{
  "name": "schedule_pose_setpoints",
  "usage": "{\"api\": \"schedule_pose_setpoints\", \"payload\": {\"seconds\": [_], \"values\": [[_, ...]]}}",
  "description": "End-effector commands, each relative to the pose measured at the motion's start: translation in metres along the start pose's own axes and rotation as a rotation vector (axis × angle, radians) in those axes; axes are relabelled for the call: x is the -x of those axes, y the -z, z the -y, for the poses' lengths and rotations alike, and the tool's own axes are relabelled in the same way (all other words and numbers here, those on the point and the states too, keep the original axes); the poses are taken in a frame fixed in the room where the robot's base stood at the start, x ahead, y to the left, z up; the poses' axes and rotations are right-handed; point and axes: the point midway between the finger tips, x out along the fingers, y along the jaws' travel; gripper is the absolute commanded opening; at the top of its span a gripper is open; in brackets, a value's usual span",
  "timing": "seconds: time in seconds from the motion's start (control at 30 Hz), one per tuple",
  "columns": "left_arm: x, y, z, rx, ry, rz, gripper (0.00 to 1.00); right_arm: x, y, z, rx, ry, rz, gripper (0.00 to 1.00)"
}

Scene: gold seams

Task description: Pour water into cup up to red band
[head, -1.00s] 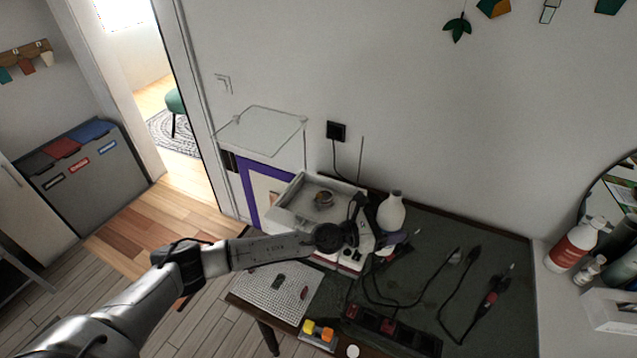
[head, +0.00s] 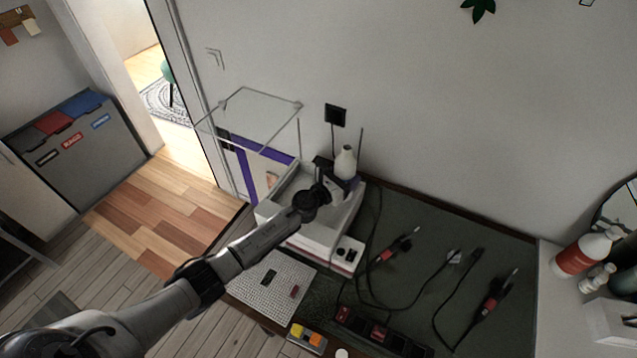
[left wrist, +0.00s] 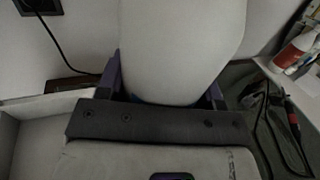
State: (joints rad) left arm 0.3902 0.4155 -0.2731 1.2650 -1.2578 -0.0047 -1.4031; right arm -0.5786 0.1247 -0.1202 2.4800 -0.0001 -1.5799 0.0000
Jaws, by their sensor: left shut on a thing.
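The white bottle-shaped jug (head: 346,161) is held by my left gripper (head: 342,179) at the back right of the white tray-like box (head: 345,215). It looks close to upright and seems raised beside or over the box's rear corner. In the left wrist view, the jug's pale body (left wrist: 178,45) fills the space between the purple fingers of my left gripper (left wrist: 165,88). The cup inside the box is hidden behind my left wrist, so neither its red band nor any water shows. My right gripper is out of view.
A thin clear-sided frame (head: 262,97) stands left of the box. Cables with red handles (head: 392,250) lie on the dark mat to the right. A white perforated board (head: 272,287) lies in front.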

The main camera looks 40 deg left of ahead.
Motion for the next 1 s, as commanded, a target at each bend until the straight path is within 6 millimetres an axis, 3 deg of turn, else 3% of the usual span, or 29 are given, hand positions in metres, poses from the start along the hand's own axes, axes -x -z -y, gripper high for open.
{"api": "schedule_pose_setpoints", "payload": {"seconds": [0.57,1.0], "values": [[0.0,-0.0012,-0.0026,0.012,-0.018,0.003,0.31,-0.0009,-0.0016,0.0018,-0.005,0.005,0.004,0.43],[-0.0003,-0.0032,0.0011,0.203,-0.017,0.029,0.31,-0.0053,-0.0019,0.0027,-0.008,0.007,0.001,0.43]]}}
